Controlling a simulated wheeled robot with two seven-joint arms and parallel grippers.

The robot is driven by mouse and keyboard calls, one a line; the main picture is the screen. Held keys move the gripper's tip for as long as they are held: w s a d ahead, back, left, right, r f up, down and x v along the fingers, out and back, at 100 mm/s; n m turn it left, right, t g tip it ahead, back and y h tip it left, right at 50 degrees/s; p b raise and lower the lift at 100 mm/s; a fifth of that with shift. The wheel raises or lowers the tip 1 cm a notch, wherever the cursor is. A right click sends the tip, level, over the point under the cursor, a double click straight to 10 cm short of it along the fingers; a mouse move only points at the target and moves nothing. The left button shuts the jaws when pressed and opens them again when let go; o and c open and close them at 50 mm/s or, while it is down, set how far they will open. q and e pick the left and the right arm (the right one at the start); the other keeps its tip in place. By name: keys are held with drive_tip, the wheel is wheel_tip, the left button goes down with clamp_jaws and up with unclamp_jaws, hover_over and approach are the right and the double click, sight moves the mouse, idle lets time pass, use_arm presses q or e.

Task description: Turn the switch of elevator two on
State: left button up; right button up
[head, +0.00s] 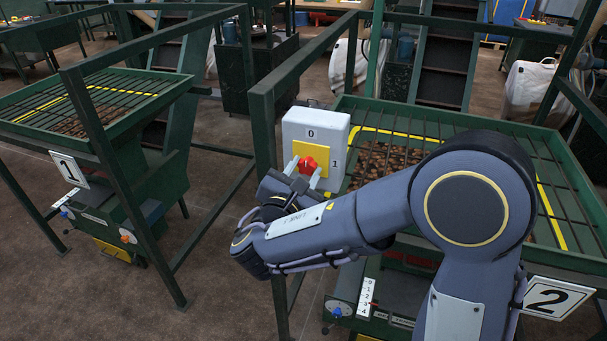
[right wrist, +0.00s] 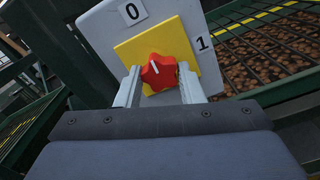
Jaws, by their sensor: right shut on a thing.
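The switch is a red knob (head: 308,164) on a yellow plate (head: 325,163), fixed to a light grey box (head: 318,127) on a green post. The box has a "0" label above the knob and a "1" label to its right. In the right wrist view the red knob (right wrist: 158,74) shows a white line that slants up and left, toward the "0" label (right wrist: 131,11). My right gripper (head: 305,171) is at the knob, its two fingers (right wrist: 160,83) on either side and shut on it. My left gripper is not in view.
A "2" sign (head: 553,298) hangs on the right hopper, whose grate (head: 460,125) covers brown contents. A "1" sign (head: 69,169) marks the left hopper. Green rails and posts (head: 265,130) stand close beside the box. Bare floor (head: 90,295) lies at the lower left.

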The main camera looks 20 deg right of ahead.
drive_tip(key=m+b, duration=0.2)
drive_tip(key=b, duration=0.2)
drive_tip(key=m+b, duration=0.3)
drive_tip(key=b, duration=0.1)
drive_tip(key=m+b, duration=0.2)
drive_tip(key=b, duration=0.2)
drive_tip(key=shift+f+b, duration=0.3)
drive_tip(key=shift+f, duration=0.1)
drive_tip(key=m+b, duration=0.8)
drive_tip(key=b, duration=0.2)
drive_tip(key=shift+r, duration=0.2)
drive_tip(key=shift+r+m+b, duration=0.2)
drive_tip(key=shift+m+b, duration=1)
drive_tip(key=shift+b, duration=0.1)
drive_tip(key=o, duration=1)
